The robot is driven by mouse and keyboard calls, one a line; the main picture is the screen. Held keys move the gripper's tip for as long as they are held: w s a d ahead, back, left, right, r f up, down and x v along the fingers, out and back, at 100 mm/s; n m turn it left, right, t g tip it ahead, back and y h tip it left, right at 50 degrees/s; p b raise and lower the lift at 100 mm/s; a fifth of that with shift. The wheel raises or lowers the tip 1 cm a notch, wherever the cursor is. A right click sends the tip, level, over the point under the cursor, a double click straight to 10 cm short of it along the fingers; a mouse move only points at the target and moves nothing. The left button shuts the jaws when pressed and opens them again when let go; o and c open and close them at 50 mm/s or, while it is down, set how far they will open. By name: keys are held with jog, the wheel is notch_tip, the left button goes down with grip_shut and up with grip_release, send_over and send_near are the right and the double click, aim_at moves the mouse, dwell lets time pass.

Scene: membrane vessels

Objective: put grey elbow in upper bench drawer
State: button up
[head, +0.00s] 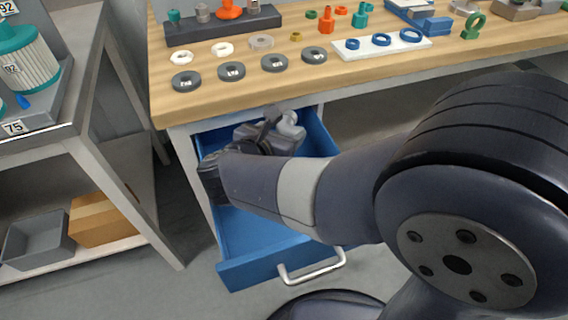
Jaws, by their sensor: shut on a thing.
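The blue bench drawer (245,274) is pulled open under the wooden bench top, its silver handle at the front. My gripper (280,122) is over the back part of the open drawer, pointing away from the camera. It is shut on the grey elbow (292,126), a small light grey curved piece of which only part shows. The fingers and wrist hide the rest. I cannot tell whether the elbow touches the drawer floor or hangs above it. My arm covers the drawer's right and middle parts.
The bench top (200,112) carries several dark grey rings, a white tray (385,47) with blue rings, and orange, teal and green fittings. A grey shelf unit (95,150) with a grey bin (38,238) and a cardboard box (100,220) stands to the left.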

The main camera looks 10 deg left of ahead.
notch_tip(320, 180, down, 9)
jog(key=shift+s+r+b, duration=0.1)
jog(key=shift+r+b, duration=0.1)
jog(key=shift+b, duration=0.95)
jog(key=shift+f, duration=0.1)
jog(key=shift+f, duration=0.1)
jog(key=o, duration=1)
jog(key=shift+r, duration=0.25)
jog(key=p+v, duration=0.2)
jog(key=v, duration=1)
jog(key=shift+a+f, duration=0.1)
